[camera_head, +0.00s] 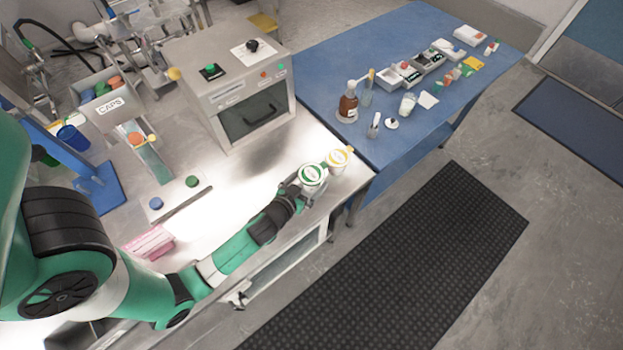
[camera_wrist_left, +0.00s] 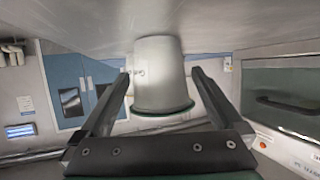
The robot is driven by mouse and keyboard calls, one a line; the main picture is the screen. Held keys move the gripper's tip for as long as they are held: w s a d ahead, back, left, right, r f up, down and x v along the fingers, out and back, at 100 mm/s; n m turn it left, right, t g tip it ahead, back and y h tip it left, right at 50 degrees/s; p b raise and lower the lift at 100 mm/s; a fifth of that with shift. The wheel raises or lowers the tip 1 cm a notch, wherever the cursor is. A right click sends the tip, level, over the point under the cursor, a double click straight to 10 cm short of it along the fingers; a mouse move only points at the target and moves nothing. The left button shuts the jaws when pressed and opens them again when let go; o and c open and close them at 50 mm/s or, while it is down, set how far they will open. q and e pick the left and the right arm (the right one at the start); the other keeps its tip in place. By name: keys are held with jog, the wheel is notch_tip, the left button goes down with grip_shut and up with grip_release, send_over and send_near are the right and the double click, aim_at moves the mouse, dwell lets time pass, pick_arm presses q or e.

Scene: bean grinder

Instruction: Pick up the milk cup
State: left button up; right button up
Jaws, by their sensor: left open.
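A white cup with a green-ringed lid (camera_head: 311,175) stands upright near the right end of the steel counter. A similar cup with a yellow-ringed lid (camera_head: 339,158) stands just beyond it; I cannot read which one is the milk cup. My left gripper (camera_head: 298,186) is low over the counter at the green-ringed cup. In the left wrist view, which is upside down, the pale grey cup with a green rim (camera_wrist_left: 160,75) sits between the two spread fingers of the left gripper (camera_wrist_left: 160,84). A gap shows beside the cup. My right gripper is not in view.
A grey oven-like machine (camera_head: 240,90) stands behind the cups. A caps bin (camera_head: 105,105), pink boxes (camera_head: 150,242) and a thin bar (camera_head: 185,205) are further left. A blue table (camera_head: 420,150) with bottles and small containers adjoins on the right. The counter edge is close to the cups.

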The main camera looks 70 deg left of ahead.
pick_arm(q)
jog(key=shift+w+a+f, duration=0.25)
jog(key=shift+w+a, duration=0.15)
jog(key=shift+w, duration=0.15)
jog(key=shift+c, duration=0.2)
jog(key=c, duration=1.3)
jog(key=shift+r, duration=0.1)
